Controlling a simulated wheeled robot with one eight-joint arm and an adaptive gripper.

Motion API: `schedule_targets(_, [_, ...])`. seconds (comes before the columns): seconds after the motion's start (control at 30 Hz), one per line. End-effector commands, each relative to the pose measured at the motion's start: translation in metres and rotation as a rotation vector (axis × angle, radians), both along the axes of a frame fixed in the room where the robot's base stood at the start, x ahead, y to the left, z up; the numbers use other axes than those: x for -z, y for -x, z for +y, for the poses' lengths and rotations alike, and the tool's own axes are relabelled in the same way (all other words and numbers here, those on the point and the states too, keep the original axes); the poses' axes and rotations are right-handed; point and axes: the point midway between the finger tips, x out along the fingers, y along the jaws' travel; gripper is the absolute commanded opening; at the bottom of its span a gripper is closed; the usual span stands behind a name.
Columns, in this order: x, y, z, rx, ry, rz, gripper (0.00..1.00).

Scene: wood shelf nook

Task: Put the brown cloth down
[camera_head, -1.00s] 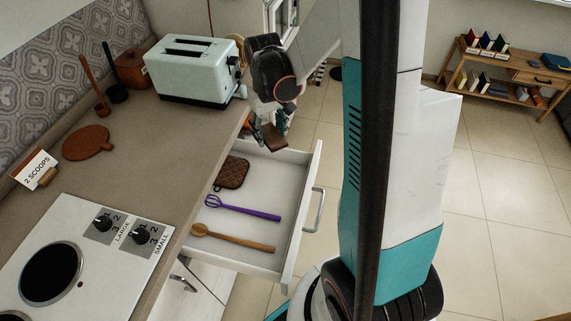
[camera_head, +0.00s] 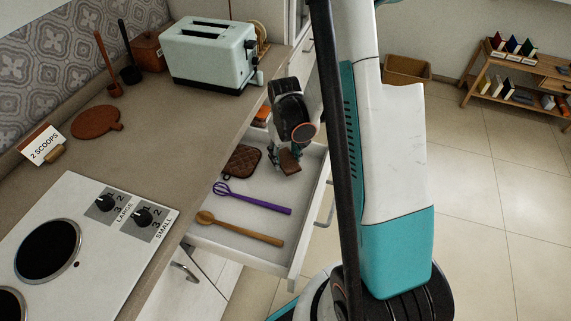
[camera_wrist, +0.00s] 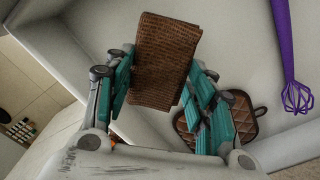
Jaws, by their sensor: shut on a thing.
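The brown cloth (camera_wrist: 166,60) is a folded, ribbed piece held between the fingers of my gripper (camera_wrist: 160,95) in the wrist view. In the head view my gripper (camera_head: 287,150) is over the far right part of the open drawer (camera_head: 245,259), with the cloth (camera_head: 289,162) at its tip. I cannot tell whether the cloth touches the drawer floor.
The drawer holds a brown quilted pot holder (camera_head: 242,161), a purple whisk (camera_head: 252,198) and a wooden spoon (camera_head: 240,229). A toaster (camera_head: 213,55) stands on the counter (camera_head: 150,130) to the left. An orange thing (camera_head: 262,115) shows behind the gripper.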

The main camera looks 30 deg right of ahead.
Motion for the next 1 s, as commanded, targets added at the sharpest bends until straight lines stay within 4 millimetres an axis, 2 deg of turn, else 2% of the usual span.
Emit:
schedule_targets(0.2, [0.034,0.000,0.000,0.000,0.000,0.000,0.20])
schedule_targets(0.63, [0.039,0.000,0.000,0.000,0.000,0.000,0.20])
schedule_targets(0.67, [0.038,0.000,0.000,0.000,0.000,0.000,0.57])
schedule_targets(0.7, [0.037,0.000,0.000,0.000,0.000,0.000,0.66])
schedule_targets(0.73, [0.037,0.000,0.000,0.000,0.000,0.000,0.70])
schedule_targets(1.0, [0.037,0.000,0.000,0.000,0.000,0.000,0.70])
